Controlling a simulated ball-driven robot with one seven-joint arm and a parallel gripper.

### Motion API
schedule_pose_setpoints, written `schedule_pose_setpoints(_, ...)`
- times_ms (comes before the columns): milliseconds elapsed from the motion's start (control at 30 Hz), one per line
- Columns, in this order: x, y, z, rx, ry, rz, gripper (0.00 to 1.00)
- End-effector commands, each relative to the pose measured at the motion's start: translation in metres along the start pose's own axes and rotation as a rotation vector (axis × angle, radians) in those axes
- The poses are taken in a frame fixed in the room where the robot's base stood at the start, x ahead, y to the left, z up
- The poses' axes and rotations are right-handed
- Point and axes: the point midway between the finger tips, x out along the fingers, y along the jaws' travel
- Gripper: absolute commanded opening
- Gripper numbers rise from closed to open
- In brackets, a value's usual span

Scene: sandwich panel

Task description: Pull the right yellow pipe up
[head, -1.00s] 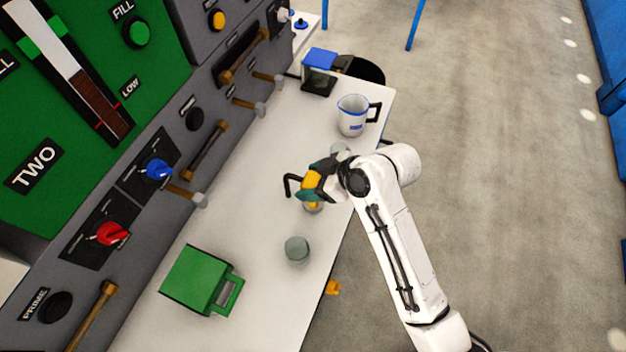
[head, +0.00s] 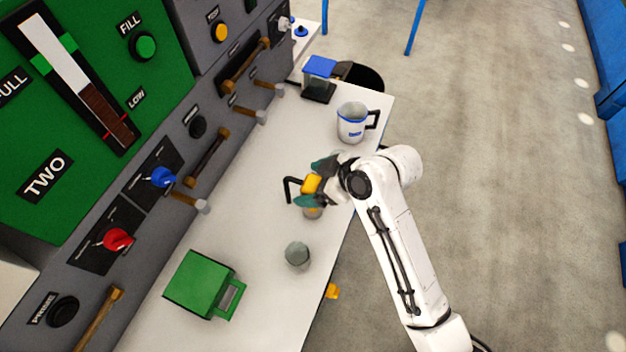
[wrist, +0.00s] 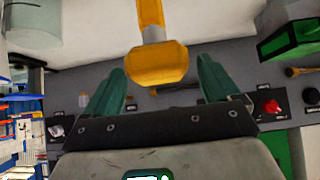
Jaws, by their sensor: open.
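A yellow pipe end with a thick, blocky head (wrist: 155,62) shows at the top middle of the wrist view. Its thinner shaft runs up out of that view. My gripper (wrist: 160,85) has its two teal fingers apart, one on each side of the head, with gaps on both sides. In the head view my gripper (head: 312,184) is over the table's right part, with yellow showing between the fingers. A second yellow piece (head: 331,291) pokes out below the table's right edge. My wrist hides part of the table there.
The white table (head: 265,215) holds a green box (head: 200,285), a grey-green cup (head: 297,254), a white jug (head: 352,122) and a blue-lidded container (head: 319,78). The control panel (head: 95,200), with knobs and brown bars, stands at left. Floor is clear at right.

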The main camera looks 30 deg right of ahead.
Motion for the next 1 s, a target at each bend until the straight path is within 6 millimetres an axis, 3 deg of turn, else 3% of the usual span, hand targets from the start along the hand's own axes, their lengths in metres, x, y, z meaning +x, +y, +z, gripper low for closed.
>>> schedule_pose_setpoints(167, -0.02, 0.001, 0.001, 0.001, 0.001, 0.003, 0.89)
schedule_pose_setpoints(400, -0.067, 0.001, 0.0, -0.001, 0.003, 0.003, 0.89)
schedule_pose_setpoints(600, -0.096, 0.001, 0.0, 0.0, 0.003, 0.003, 0.89)
schedule_pose_setpoints(1000, -0.107, 0.0, 0.0, 0.0, 0.001, 0.001, 0.89)
